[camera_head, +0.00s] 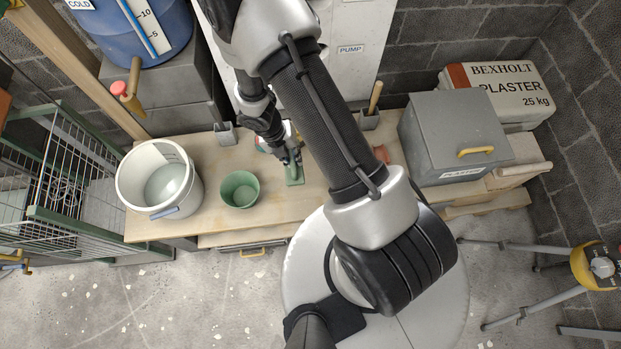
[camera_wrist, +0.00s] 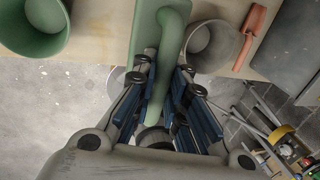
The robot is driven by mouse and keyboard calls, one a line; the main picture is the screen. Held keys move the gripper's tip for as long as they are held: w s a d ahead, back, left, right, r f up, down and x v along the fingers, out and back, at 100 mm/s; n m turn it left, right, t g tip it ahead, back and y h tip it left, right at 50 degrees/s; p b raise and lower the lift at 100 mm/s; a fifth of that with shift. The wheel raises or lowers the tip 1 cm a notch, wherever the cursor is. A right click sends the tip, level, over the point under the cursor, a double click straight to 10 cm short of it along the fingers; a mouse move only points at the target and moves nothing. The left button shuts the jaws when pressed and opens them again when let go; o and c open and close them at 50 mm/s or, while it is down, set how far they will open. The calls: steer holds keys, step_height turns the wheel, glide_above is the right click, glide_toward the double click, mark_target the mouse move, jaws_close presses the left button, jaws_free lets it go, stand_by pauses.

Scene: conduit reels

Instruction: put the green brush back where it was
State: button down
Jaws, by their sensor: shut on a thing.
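The green brush (camera_head: 294,177) is at my gripper (camera_head: 290,160), over the wooden bench in the head view. In the wrist view, the brush's curved green handle (camera_wrist: 168,60) runs between the two fingers of my gripper (camera_wrist: 163,85), which is shut on it. A green rectangular part lies at the handle's far end, at the bench surface; I cannot tell whether it touches the wood. My arm hides part of the bench to the right of the brush.
A green tub (camera_head: 239,188) and a white bucket (camera_head: 160,183) stand left of the brush on the bench (camera_head: 210,225). A grey cup (camera_wrist: 212,48) and an orange tool (camera_wrist: 252,32) are to the right in the wrist view. A grey lidded box (camera_head: 455,135) stands farther right.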

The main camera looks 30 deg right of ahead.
step_height(320, 180, down, 20)
steer(key=b, duration=0.8)
steer(key=shift+a+r+b, duration=0.1)
steer(key=shift+b, duration=0.2)
steer(key=shift+f, duration=0.25)
steer(key=c, duration=1.6)
jaws_free()
steer(key=shift+r, duration=0.1)
